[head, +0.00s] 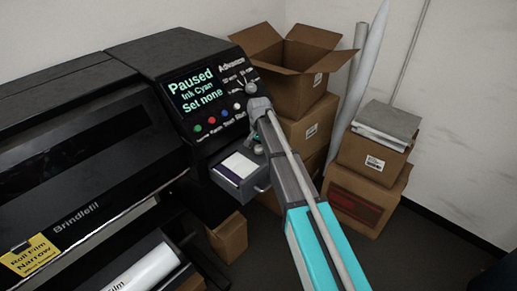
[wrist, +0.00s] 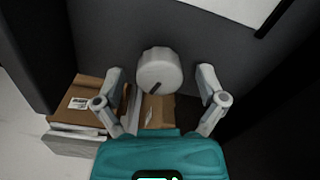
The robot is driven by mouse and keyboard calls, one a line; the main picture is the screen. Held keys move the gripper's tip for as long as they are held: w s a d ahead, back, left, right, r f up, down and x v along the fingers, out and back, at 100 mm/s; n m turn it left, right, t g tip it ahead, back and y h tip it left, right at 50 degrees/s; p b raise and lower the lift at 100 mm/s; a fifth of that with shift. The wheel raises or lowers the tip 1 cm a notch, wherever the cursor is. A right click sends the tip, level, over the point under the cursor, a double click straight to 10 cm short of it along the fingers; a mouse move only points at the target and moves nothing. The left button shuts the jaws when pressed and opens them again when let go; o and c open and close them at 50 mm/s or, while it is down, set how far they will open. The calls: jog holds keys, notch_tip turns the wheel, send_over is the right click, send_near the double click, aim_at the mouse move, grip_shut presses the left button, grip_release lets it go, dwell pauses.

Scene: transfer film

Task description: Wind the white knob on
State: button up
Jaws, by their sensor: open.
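The white knob (wrist: 160,68) is on the dark panel, straight ahead in the wrist view, with a dark pointer mark on its near edge. My gripper (wrist: 161,80) is open, with one finger on each side of the knob and a gap on both sides. In the head view the knob (head: 250,88) shows at the panel's right end, under the word Advance, just past my gripper (head: 257,102). The printer's screen (head: 196,91) reads Paused, Ink Cyan, Set none. The gripper partly hides the panel around the knob.
Coloured buttons (head: 211,119) line the panel below the screen. An open drawer (head: 241,178) with a white pad juts out below, close to my arm. Cardboard boxes (head: 369,197) and rolls stand to the right. Open floor lies at the lower right.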

jog(key=c, duration=1.1)
jog(key=shift+c, duration=0.2)
jog(key=shift+n, duration=2)
jog(key=o, duration=1.1)
jog(key=shift+o, duration=0.2)
jog(key=shift+r, duration=0.15)
